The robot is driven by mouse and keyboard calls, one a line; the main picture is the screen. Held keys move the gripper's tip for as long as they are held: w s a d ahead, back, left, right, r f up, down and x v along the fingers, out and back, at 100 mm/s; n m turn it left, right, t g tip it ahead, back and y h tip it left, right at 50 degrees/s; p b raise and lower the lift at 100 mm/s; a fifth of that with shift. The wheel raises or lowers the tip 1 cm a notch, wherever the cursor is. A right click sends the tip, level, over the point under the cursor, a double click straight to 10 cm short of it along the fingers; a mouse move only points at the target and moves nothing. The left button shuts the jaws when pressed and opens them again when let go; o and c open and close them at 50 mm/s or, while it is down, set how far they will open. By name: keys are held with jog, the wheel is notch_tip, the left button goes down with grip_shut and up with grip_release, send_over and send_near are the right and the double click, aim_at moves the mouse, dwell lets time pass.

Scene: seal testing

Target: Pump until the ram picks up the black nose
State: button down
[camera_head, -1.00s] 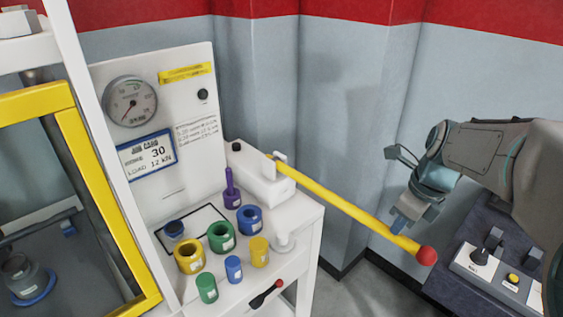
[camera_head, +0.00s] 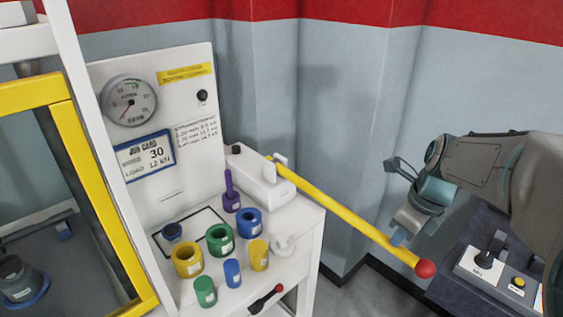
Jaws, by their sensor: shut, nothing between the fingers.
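The yellow pump lever (camera_head: 350,222) slopes down to the right from the white pump block (camera_head: 258,182) to its red ball end (camera_head: 425,269). My gripper (camera_head: 397,239) is shut and empty, its fingertips at the lever near the ball; I cannot tell whether they touch it. Inside the yellow-framed press, a dark grey part (camera_head: 20,280) stands on a blue ring at the lower left edge, partly cut off. I cannot tell whether it is the black nose. The ram is not clearly in view. The gauge (camera_head: 129,100) needle points to the lower left.
Blue, green and yellow cylinders and rings stand on the white bench (camera_head: 300,220), with a purple post (camera_head: 230,190) behind them. A job card (camera_head: 145,158) reads 30 and LOAD 12 kN.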

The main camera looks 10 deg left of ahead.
jog(key=shift+f+b, duration=1.15)
jog(key=shift+f, duration=0.7)
jog(key=shift+d, duration=0.1)
notch_tip(320, 180, up, 13)
jog(key=p, duration=1.1)
jog(key=shift+a+r+p, duration=0.2)
jog(key=shift+p, duration=0.2)
jog(key=shift+w, duration=0.1)
